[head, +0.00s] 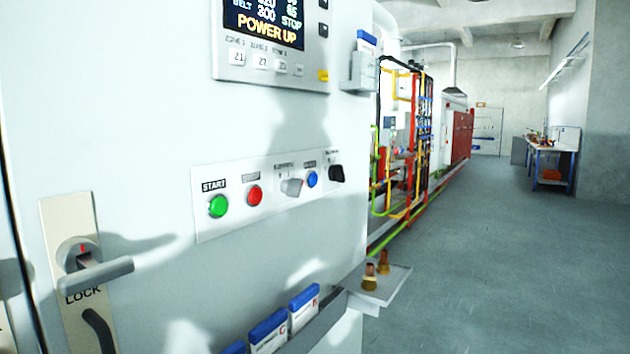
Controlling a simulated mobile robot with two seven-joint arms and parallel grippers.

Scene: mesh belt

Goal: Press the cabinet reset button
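The cabinet (150,150) fills the left side of the head view. A tilted white button panel (235,222) on its face carries a green button (217,207) labelled START, a red button (255,196), a grey selector knob (291,187), a blue button (312,179) and a black knob (336,173). The labels above the blue and red buttons are too small to read, so I cannot tell by label which button is the reset. The display (265,25) above reads POWER UP and STOP. Neither of my grippers shows; a soft shadow lies on the cabinet face.
A LOCK handle (105,275) sticks out at lower left. A rack of blue-topped boxes (268,332) and a small shelf with brushes (385,285) project below the panel. Open grey floor (500,250) lies to the right, with a workbench (552,150) far back.

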